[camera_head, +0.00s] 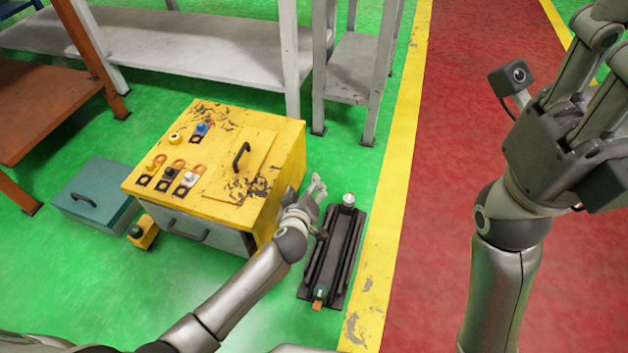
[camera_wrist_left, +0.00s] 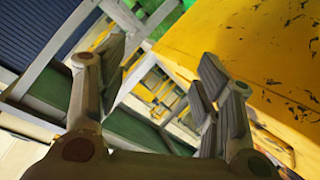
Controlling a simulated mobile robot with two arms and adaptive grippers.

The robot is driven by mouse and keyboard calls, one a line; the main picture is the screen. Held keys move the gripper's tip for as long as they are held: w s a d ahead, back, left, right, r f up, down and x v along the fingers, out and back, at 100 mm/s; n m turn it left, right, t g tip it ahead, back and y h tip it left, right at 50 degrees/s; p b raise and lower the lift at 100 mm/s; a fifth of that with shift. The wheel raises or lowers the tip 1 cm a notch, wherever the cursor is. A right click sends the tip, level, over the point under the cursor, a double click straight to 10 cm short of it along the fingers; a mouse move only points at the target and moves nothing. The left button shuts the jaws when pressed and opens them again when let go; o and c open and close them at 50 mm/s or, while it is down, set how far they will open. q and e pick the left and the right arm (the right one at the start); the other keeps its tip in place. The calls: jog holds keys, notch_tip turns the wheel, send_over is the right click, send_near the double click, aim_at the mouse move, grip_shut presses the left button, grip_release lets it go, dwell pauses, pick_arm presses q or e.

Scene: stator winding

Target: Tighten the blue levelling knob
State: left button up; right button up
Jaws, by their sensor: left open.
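The blue knob (camera_head: 203,127) is on the top of the yellow cabinet (camera_head: 282,150), toward its back left corner. My left gripper (camera_head: 318,188) is open beside the cabinet's right side, apart from the knob. In the left wrist view its two fingers (camera_wrist_left: 160,85) are spread with nothing between them, and the knob is not to be made out there. My right gripper (camera_head: 603,50) is raised at the upper right, far from the cabinet. Its fingertips are cut off by the frame.
Several other knobs and switches (camera_head: 173,171) and a black handle (camera_head: 241,157) are on the cabinet top. A teal box (camera_head: 97,195) stands at its left. A dark rail fixture (camera_head: 334,255) lies on the floor at right. Grey shelving (camera_head: 200,45) is behind.

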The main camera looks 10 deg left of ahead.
pick_arm(q)
jog(key=shift+w+d+r+m+t+h, duration=0.25)
jog(key=shift+d+r+m+h, duration=0.1)
jog(key=shift+d+r, duration=0.2)
jog(key=shift+w+d+r+m+t+h, duration=0.2)
jog(key=shift+d+r+m+h, duration=0.15)
jog(key=shift+d+r, duration=0.2)
jog(key=shift+w+d+r+m+t+h, duration=0.3)
jog(key=shift+d+r+h, duration=0.1)
jog(key=shift+d+r, duration=0.15)
